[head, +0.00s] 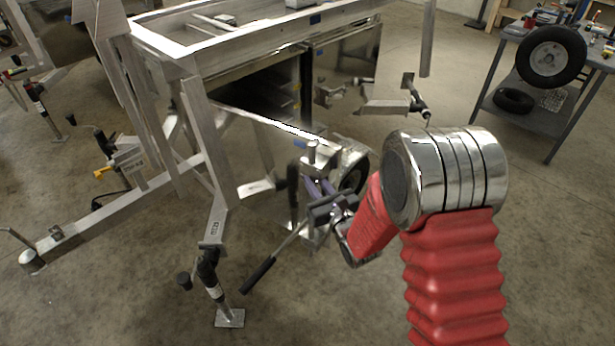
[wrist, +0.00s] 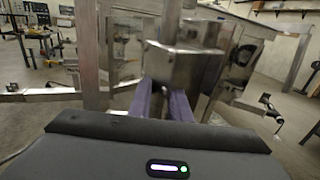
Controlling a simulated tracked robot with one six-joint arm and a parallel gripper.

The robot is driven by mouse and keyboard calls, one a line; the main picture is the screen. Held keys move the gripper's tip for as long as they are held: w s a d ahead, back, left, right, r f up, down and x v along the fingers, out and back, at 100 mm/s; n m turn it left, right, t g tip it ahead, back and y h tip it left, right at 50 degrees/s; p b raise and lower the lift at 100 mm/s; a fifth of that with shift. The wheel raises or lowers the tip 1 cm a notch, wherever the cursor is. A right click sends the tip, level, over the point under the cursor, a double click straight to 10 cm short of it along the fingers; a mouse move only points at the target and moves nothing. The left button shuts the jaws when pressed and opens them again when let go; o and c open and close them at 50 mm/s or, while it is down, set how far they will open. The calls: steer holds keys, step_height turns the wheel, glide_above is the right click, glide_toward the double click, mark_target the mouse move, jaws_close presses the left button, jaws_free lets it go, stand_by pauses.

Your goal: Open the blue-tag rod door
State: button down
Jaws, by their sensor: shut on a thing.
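My gripper (head: 318,184) is in front of the aluminium trailer's lower frame, with its two purple fingers pointing up and away. In the wrist view, the fingers (wrist: 165,104) reach to a shiny metal fitting (wrist: 183,66) and are shut on it. The fitting also shows in the head view (head: 316,156). A vertical rod (wrist: 171,16) rises above it in the wrist view. A small blue tag (head: 300,143) shows just left of the fitting. A shiny panel (head: 345,65) stands beside a dark opening. The exact grip point is partly hidden.
A jack leg (head: 212,275) stands on the floor nearby. A workbench (head: 535,115) with tyres is at the right. The floor between bench and trailer is clear.

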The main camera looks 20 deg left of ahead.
steer(key=c, duration=1.7)
jaws_free()
steer(key=shift+s+a+f, duration=0.1)
steer(key=shift+s+a, duration=0.05)
steer(key=shift+s, duration=0.05)
steer(key=shift+o, duration=0.3)
steer(key=v, duration=1.3)
steer(key=shift+s+d, duration=0.2)
steer(key=shift+d, duration=0.15)
steer(key=shift+c, duration=0.4)
